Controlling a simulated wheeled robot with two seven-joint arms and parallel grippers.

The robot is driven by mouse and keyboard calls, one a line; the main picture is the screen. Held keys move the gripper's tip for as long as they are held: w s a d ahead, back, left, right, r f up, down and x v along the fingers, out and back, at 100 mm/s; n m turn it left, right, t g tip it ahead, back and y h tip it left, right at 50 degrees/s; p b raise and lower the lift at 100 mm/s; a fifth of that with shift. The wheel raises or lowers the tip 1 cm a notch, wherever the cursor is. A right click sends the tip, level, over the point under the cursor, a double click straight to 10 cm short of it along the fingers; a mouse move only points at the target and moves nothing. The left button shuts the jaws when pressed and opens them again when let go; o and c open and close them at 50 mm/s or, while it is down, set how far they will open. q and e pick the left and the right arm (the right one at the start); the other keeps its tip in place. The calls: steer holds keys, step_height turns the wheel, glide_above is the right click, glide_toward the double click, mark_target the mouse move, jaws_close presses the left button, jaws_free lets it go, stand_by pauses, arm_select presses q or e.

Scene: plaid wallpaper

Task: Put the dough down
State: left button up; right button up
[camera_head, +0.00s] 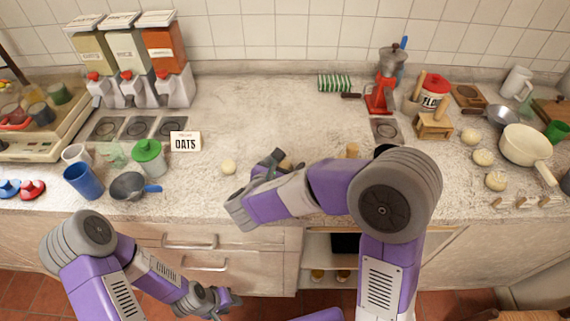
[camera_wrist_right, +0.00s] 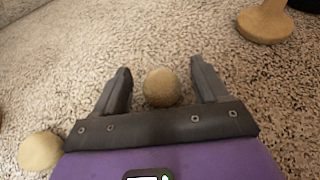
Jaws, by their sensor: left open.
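A round dough ball (camera_wrist_right: 160,87) sits on the speckled counter between the two parted fingers of my right gripper (camera_wrist_right: 162,90). A gap shows on each side of it, so the gripper is open around it and not clamped. In the head view this ball (camera_head: 286,164) is partly hidden by my right gripper (camera_head: 277,163). A second pale dough ball (camera_head: 228,167) lies on the counter to the left, also in the right wrist view (camera_wrist_right: 40,150). My left gripper (camera_head: 226,299) is open and low, in front of the drawers, away from the counter top.
A wooden piece (camera_head: 352,150) stands right of my right gripper. Several dough balls lie at the right near a cream pot (camera_head: 526,143). An OATS sign (camera_head: 185,141), a green-lidded jar (camera_head: 148,158) and a dark pan (camera_head: 128,186) stand left.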

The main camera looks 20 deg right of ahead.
steer(key=shift+r, duration=0.1)
steer(key=shift+r, duration=0.2)
steer(key=p+v, duration=0.3)
steer(key=v, duration=0.8)
steer(key=shift+s+a+r, duration=0.15)
steer(key=shift+s+a, duration=0.1)
steer(key=shift+s, duration=0.2)
